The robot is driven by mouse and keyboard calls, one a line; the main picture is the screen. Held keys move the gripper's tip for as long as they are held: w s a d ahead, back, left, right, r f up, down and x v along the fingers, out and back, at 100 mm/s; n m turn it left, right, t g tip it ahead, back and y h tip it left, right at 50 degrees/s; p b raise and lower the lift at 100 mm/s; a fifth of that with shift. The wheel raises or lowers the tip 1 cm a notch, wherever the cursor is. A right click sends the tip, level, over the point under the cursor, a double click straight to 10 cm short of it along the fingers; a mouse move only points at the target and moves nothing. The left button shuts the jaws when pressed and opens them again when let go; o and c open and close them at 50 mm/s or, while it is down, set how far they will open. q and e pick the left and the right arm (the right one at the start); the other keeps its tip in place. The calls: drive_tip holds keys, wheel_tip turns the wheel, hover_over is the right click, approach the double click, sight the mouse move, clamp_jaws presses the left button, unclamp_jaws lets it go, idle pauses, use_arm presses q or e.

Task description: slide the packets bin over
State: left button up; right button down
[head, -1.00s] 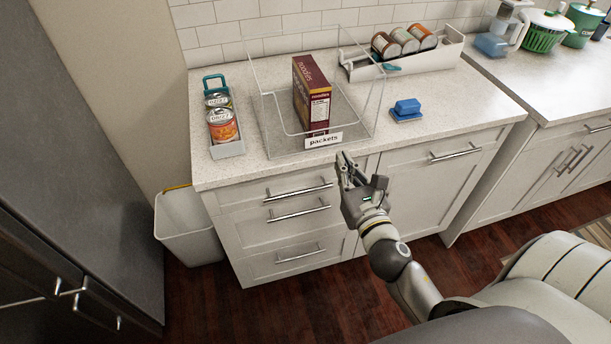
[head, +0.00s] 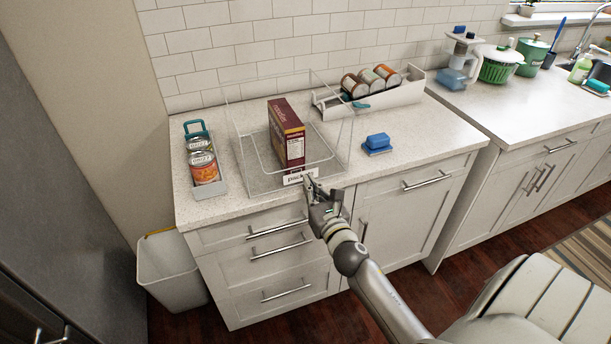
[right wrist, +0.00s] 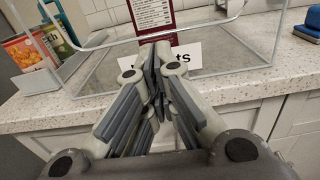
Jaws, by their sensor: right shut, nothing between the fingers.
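The packets bin is a clear box (head: 256,180) with a white "packets" label on its front, standing on the left part of the counter. A maroon noodles box (head: 287,135) stands upright inside it. My right gripper (head: 310,184) is shut and empty at the bin's front right, overlapping the end of the label. In the right wrist view, the shut fingers (right wrist: 155,62) cover the middle of the label (right wrist: 187,58), and the bin's front edge lies just beyond them. I cannot tell whether they touch the bin. My left gripper is not in view.
A narrow tray of cans (head: 221,186) stands close to the bin's left. A white rack with cans (head: 408,94) stands behind on the right. Bare counter (head: 430,140) extends right of the sponge.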

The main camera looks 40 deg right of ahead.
sight(298, 164)
drive_tip(key=shift+x, duration=1.15)
drive_tip(key=shift+w+d, duration=0.15)
drive_tip(key=shift+w, duration=0.5)
drive_tip(key=shift+w+d, duration=0.1)
drive_tip(key=shift+w, duration=0.15)
drive_tip(key=b+x, duration=0.1)
drive_tip(key=x, duration=0.5)
drive_tip(key=shift+w+d, duration=0.15)
drive_tip(key=shift+w, duration=0.1)
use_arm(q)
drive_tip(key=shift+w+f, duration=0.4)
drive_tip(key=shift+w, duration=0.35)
use_arm(e)
drive_tip(key=shift+s+f, duration=0.1)
